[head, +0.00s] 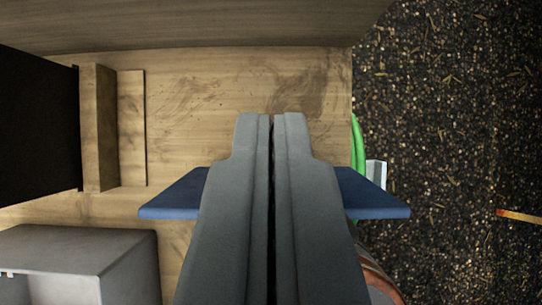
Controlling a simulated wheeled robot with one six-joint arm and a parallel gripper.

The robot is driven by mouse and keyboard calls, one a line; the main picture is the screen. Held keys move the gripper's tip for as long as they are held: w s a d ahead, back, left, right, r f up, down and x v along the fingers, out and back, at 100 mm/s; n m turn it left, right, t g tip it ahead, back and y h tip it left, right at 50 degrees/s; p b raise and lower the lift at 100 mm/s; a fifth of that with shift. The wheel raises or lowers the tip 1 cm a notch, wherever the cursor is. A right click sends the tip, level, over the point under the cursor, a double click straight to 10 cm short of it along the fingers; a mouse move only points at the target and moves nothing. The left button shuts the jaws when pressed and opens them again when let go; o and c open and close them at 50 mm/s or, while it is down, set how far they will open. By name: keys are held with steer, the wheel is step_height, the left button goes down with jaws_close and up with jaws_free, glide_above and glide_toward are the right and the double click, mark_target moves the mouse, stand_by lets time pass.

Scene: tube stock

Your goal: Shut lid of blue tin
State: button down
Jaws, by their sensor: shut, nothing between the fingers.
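My gripper (271,120) fills the middle of the head view, its two grey fingers shut together with nothing held. A flat blue panel (375,197), which looks like part of the blue tin or its lid, shows on both sides of the fingers. The fingers hide its middle, so I cannot tell whether it is the lid, how far open it is, or whether the fingers touch it. No other part of the tin can be made out.
A wooden surface (215,125) lies beyond, with a wooden block (99,125) at left. A grey box (75,255) is at lower left. Right of the fingers are a green curved thing (358,145), a whitish piece (377,172) and a coppery rounded thing (382,277). Dark speckled ground (450,120) fills the right.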

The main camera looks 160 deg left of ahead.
steer(key=shift+s+a+f, duration=0.3)
steer(key=shift+s+f, duration=0.2)
steer(key=shift+s, duration=0.3)
steer(key=shift+s+a+f, duration=0.25)
steer(key=shift+s+f, duration=0.25)
steer(key=shift+s, duration=0.25)
